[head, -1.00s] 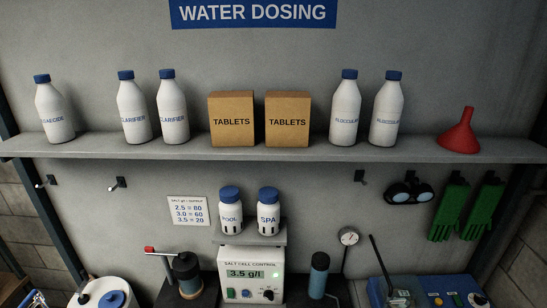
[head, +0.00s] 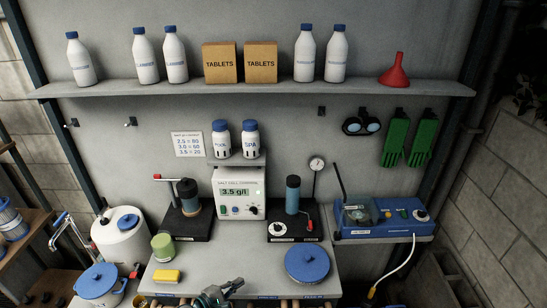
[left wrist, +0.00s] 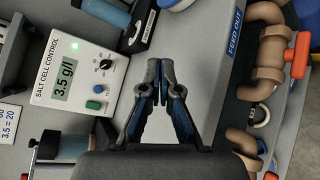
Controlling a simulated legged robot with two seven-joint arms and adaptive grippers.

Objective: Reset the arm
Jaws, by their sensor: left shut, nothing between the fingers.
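My left gripper (head: 221,290) is low in the head view, at the front edge of the grey bench (head: 240,262). In the left wrist view the left gripper (left wrist: 160,75) has its fingers closed together, with nothing between them. The salt cell control box (head: 240,195), reading 3.5 g/l, stands at the back of the bench. It also shows at the left of the left wrist view (left wrist: 75,65), apart from the fingers. My right gripper is not seen in either view.
A yellow sponge (head: 167,276), a green jar (head: 163,246) and a blue-lidded tub (head: 307,263) stand on the bench near the gripper. Brown pipes with an orange valve handle (left wrist: 301,55) run along the bench front. A shelf (head: 250,88) holds bottles and tablet boxes above.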

